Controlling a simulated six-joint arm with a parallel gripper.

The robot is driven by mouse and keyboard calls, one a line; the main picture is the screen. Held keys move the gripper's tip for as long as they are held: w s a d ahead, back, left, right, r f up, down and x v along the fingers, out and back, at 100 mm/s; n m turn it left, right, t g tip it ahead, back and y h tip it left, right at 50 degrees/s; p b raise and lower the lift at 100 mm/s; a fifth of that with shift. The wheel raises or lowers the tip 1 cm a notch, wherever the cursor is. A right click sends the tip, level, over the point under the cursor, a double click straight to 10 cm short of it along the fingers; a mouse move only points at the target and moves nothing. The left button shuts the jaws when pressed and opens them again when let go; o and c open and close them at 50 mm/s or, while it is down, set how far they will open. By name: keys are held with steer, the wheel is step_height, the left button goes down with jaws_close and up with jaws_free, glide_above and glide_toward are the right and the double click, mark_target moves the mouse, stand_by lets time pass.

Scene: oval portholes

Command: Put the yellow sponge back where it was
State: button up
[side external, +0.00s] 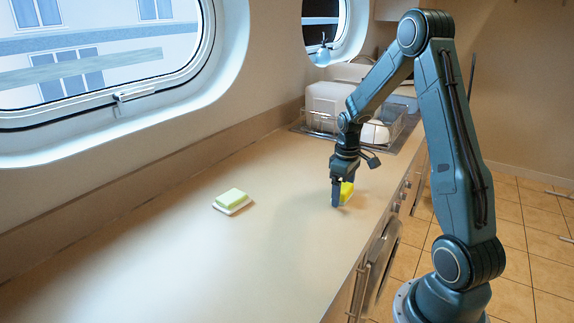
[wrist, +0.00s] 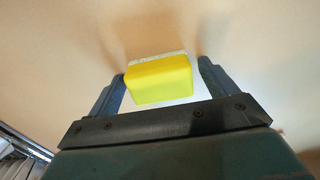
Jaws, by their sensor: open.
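The yellow sponge (side external: 346,191) is on the counter near its front edge, partly hidden behind my gripper in the side view. In the wrist view the yellow sponge (wrist: 160,80) lies between my fingers and shows a pale strip along its far edge. My gripper (side external: 340,200) is low over the counter, pointing down.
A wire rack (side external: 318,122) with white dishes stands behind my gripper. The counter (side external: 180,265) is otherwise clear at the front left.

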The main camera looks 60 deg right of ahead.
mark_target(344, 187)
step_height(344, 187, up, 12)
stand_by(0.6)
steer(key=shift+r, duration=0.1)
stand_by(0.4)
steer(key=s+a+r+t+h, duration=0.1)
steer(key=s+a+r, duration=0.1)
steer(key=a+r, duration=0.35)
steer(key=s+a+r+t, duration=0.1)
steer(key=a+r, duration=0.1)
steer(key=a, duration=0.7)
steer(key=s+a+t+y, duration=0.1)
steer(key=s+a+t, duration=0.2)
steer(key=s+a, duration=0.7)
steer(key=shift+s+a+r+t, duration=0.2)
steer(key=shift+s+a+t, duration=0.1)
steer(key=shift+a, duration=0.45)
